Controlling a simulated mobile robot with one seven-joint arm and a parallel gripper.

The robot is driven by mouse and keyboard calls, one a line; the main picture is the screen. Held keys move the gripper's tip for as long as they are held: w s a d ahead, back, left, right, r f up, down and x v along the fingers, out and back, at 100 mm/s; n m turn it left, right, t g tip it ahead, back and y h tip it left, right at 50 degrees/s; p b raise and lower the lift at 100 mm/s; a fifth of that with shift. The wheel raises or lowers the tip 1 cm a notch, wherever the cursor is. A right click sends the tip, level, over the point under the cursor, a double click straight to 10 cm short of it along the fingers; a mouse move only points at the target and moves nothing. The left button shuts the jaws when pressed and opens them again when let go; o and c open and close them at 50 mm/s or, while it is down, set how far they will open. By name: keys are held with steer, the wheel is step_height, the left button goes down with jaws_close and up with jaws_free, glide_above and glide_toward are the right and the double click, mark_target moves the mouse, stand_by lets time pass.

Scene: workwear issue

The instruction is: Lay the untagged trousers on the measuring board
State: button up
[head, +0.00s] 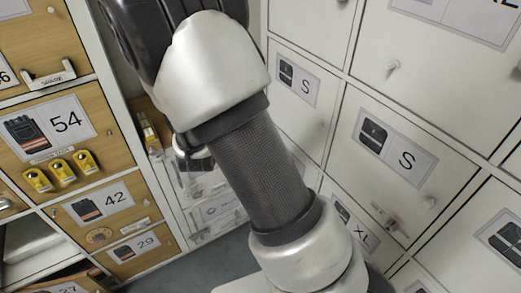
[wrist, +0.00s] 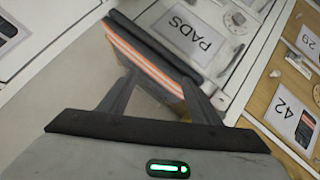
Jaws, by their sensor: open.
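In the wrist view, a folded dark garment (wrist: 150,62) with orange and pale stripes lies just beyond my gripper (wrist: 158,80). My gripper is open, with its two fingers apart and their tips close to the striped edge. I cannot tell whether they touch it, whether the garment is the trousers, or whether it bears a tag. In the head view my own arm hides the gripper; a dark shape (head: 195,172) shows behind the arm, too covered to name. I cannot make out a measuring board in either view.
Wooden drawers labelled 54 (head: 68,122) and 42 (head: 100,207) stand at left, with yellow tags (head: 62,172) hanging. White lockers marked S (head: 395,150) fill the right side close to my arm. A PADS label (wrist: 190,32) shows behind the garment. Grey floor shows low down.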

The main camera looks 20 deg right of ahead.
steer(key=s+r+m+g+y, duration=0.35)
steer(key=s+r, duration=0.65)
steer(key=r, duration=0.5)
steer(key=s+d+r+m+g, duration=0.1)
steer(key=s+d+r, duration=0.1)
steer(key=s, duration=0.8)
steer(key=s+d+r+m+g+h, duration=0.1)
steer(key=s+d+r, duration=0.2)
steer(key=s, duration=0.7)
steer(key=shift+s+d+r, duration=0.25)
steer(key=shift+d+r, duration=0.1)
steer(key=shift+d, duration=0.2)
